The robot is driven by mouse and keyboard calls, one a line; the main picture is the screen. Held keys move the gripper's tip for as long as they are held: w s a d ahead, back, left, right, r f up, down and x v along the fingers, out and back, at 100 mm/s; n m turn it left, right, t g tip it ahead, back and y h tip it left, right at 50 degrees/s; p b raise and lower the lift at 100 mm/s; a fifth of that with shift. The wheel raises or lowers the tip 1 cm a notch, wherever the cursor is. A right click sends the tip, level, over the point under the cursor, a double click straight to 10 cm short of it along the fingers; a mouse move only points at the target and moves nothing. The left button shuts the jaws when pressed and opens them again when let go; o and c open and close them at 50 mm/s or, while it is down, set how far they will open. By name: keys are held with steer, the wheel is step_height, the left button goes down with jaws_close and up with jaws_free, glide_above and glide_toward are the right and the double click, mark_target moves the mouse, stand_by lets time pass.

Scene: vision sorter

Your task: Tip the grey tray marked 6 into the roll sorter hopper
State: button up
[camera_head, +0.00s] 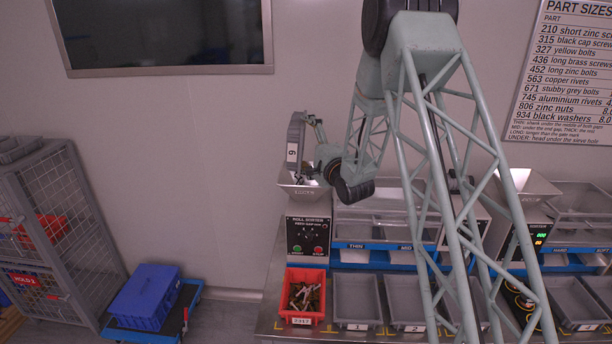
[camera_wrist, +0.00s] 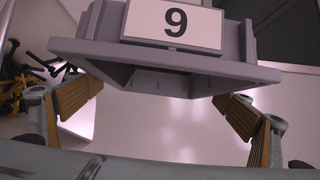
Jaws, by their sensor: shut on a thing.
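The grey tray (camera_head: 298,132) is tipped up on its side above the roll sorter hopper (camera_head: 302,192). In the wrist view the tray (camera_wrist: 85,50) has its rim toward the bottom of the picture, and its label reads as a 9, which is a 6 turned over. My gripper (camera_head: 314,128) is shut on the tray; in the wrist view its yellow-padded fingers (camera_wrist: 160,102) stand at both sides of the rim. Black and yellow parts (camera_wrist: 30,80) lie in the hopper at the left of the wrist view. The tray's inside is mostly hidden.
The roll sorter panel (camera_head: 308,236) stands below the hopper. A red bin (camera_head: 305,313) of mixed parts and grey trays (camera_head: 357,302) stand along the bench front. A wire cage (camera_head: 60,215) and blue crate (camera_head: 144,298) stand at left. The wall left of the hopper is clear.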

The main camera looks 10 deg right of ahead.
steer(key=shift+r, duration=0.1)
steer(key=shift+f, duration=0.2)
steer(key=shift+s+d+m+t+b, duration=0.1)
steer(key=shift+d+m+t+b, duration=0.3)
steer(key=shift+b, duration=0.7)
steer(key=n+p, duration=0.1)
steer(key=p, duration=0.1)
steer(key=a+g+p, duration=0.1)
steer(key=p, duration=0.1)
steer(key=shift+a+r+n+p, duration=0.3)
steer(key=shift+n+p, duration=0.1)
steer(key=p, duration=0.1)
steer(key=a+f+n+g+p, duration=0.1)
steer(key=p, duration=0.1)
steer(key=shift+w+a+f, duration=0.1)
steer(key=shift+w+f, duration=0.2)
steer(key=shift+w, duration=0.05)
steer(key=shift+f+n, duration=0.25)
steer(key=shift+n, duration=0.05)
steer(key=shift+a, duration=0.2)
